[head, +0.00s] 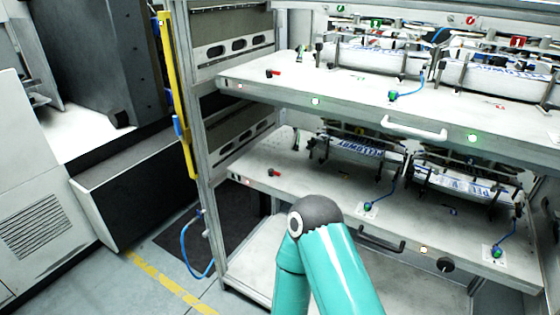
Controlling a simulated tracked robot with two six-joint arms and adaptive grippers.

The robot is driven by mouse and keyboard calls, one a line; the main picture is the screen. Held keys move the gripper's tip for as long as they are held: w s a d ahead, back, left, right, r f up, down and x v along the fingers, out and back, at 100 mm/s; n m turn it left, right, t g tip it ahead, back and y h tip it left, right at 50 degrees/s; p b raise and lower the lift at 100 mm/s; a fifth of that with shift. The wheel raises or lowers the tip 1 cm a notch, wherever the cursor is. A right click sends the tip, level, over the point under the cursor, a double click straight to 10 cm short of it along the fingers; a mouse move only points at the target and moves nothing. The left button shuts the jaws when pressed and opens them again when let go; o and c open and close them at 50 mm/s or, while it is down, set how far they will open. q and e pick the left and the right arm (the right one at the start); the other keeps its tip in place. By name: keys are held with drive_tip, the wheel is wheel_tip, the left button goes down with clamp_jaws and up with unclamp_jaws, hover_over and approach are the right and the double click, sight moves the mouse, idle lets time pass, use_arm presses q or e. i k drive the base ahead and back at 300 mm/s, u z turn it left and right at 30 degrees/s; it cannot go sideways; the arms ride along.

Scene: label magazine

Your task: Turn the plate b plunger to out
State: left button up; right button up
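Two pull-out plates show in the head view, an upper plate (350,88) and a lower plate (330,192). I see no lettering that tells which is plate b. A round dark knob (446,264) sits on the lower plate's front edge, right of a black handle (382,240); it may be a plunger, and its turned position is too small to tell. Small red-and-black parts sit on the upper plate (273,73) and on the lower plate (274,172). A teal link of my arm with a dark joint stands in front of the lower plate. Neither gripper shows.
A white handle (414,128) juts from the upper plate's front edge. Printed packs (362,147) lie in black holders at the back. Blue hoses (374,190) rise from the plates. A yellow upright (178,95) stands at the rack's left. Floor is clear at lower left.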

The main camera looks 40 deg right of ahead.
sight(271, 172)
drive_tip(key=z, duration=0.15)
drive_tip(key=i, duration=0.55)
drive_tip(key=z, duration=0.4)
drive_tip(key=k, duration=0.85)
drive_tip(key=z, duration=0.2)
drive_tip(key=i, duration=0.85)
drive_tip(key=u, duration=0.1)
